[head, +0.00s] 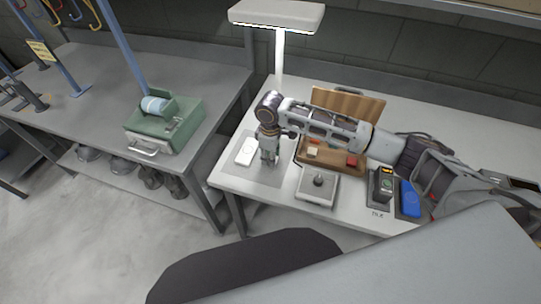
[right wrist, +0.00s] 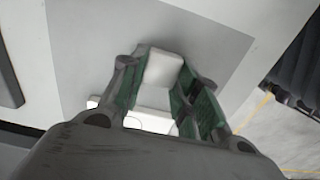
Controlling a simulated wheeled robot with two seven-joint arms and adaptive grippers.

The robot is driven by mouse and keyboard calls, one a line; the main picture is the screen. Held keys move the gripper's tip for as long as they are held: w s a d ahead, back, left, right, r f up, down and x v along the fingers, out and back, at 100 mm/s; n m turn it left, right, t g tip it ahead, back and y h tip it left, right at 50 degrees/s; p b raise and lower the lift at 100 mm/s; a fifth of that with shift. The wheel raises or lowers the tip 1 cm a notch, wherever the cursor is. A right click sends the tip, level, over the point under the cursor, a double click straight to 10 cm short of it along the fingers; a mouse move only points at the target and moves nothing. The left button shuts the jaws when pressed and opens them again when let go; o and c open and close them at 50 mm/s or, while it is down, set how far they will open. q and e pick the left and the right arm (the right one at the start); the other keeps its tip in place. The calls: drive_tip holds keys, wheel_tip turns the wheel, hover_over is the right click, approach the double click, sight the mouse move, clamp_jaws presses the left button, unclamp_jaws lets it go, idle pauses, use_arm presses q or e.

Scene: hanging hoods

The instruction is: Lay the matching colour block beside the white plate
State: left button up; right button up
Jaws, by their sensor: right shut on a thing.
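The white plate (head: 246,152) lies on a grey mat (head: 262,172) on the right-hand bench; part of it shows in the right wrist view (right wrist: 150,123). My right gripper (head: 269,157) points down over the mat, just right of the plate. In the right wrist view its green-lined fingers are shut on a white block (right wrist: 163,68), with the plate beside it. Whether the block touches the mat is unclear. In the head view the gripper hides this block. A brown tray (head: 330,168) holds a cream block (head: 312,152) and a red block (head: 351,160). My left gripper is not in view.
A grey box with a dark knob (head: 318,186) stands in front of the tray. A black device (head: 384,184) and a blue object (head: 410,198) lie to its right. A lamp (head: 277,15) rises behind the mat. A green machine (head: 165,125) is on the left bench.

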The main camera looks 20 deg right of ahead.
drive_tip(key=shift+p, duration=0.4)
drive_tip(key=shift+f, duration=0.55)
idle(1.0)
drive_tip(key=o, duration=1.1)
drive_tip(key=shift+r, duration=0.1)
wheel_tip(320, 180, up, 12)
idle(0.3)
